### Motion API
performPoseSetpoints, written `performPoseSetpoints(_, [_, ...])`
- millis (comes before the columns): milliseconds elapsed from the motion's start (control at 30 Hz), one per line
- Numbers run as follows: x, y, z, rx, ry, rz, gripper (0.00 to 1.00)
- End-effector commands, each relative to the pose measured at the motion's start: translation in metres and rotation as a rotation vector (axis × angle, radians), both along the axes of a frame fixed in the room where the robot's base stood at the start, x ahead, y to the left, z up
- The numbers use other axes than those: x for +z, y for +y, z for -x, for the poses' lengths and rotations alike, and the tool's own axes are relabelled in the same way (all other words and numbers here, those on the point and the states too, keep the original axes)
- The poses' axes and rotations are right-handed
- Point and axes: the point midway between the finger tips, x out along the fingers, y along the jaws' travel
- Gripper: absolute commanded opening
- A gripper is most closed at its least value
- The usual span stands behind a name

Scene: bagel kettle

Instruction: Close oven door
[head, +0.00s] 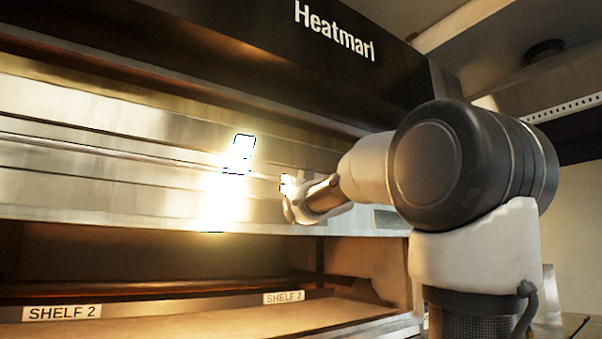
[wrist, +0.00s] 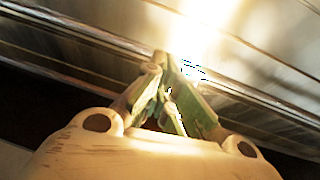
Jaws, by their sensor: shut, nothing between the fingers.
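The oven door (head: 110,190) is a wide shiny steel panel with a long horizontal bar (head: 100,153) across its front. It hangs above an open, warmly lit oven compartment (head: 150,255). My gripper (head: 285,188) is at the right part of the door, close to the bar. In the wrist view my gripper (wrist: 172,76) is shut and empty, with its fingertips close to the bar (wrist: 85,37). I cannot tell whether they touch it. Strong glare beside the fingertips hides part of the door.
A dark hood (head: 250,45) with the word Heatmarl is above the door. A metal vent hood (head: 545,80) is at the upper right.

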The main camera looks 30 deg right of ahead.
Motion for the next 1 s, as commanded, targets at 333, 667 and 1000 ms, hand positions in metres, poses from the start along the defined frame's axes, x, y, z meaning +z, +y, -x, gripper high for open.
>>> performPoseSetpoints(333, [0.062,0.025,0.014,0.116,-0.225,-0.015,0.00])
performPoseSetpoints(667, [0.094,0.027,-0.043,0.115,-0.223,-0.014,0.00])
performPoseSetpoints(1000, [0.077,0.028,-0.070,0.114,-0.220,-0.016,0.00])
